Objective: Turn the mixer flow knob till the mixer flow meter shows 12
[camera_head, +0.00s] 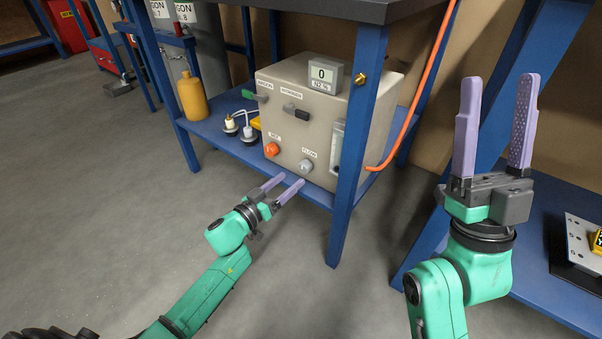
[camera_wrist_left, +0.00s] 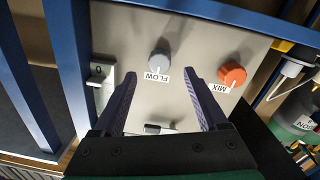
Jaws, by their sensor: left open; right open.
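The grey flow knob (camera_head: 306,166) is low on the front of the beige mixer box (camera_head: 262,106), under a FLOW label. It also shows in the left wrist view (camera_wrist_left: 159,58), beyond my open fingers and apart from them. The likely flow meter is a pale upright strip (camera_head: 336,143) at the box's right front; it shows at left in the left wrist view (camera_wrist_left: 100,88), and its reading is not legible. My left gripper (camera_head: 286,183) is open and empty, pointing at the box just below the flow knob. My right gripper (camera_head: 499,80) is open and empty, raised at the right.
An orange MIX knob (camera_head: 271,149) is left of the flow knob. A display (camera_head: 324,76) on top reads 0, N2 %. A blue table leg (camera_head: 354,150) stands close in front of the box's right side. An orange hose (camera_head: 413,105) runs down at right. Open floor lies in front.

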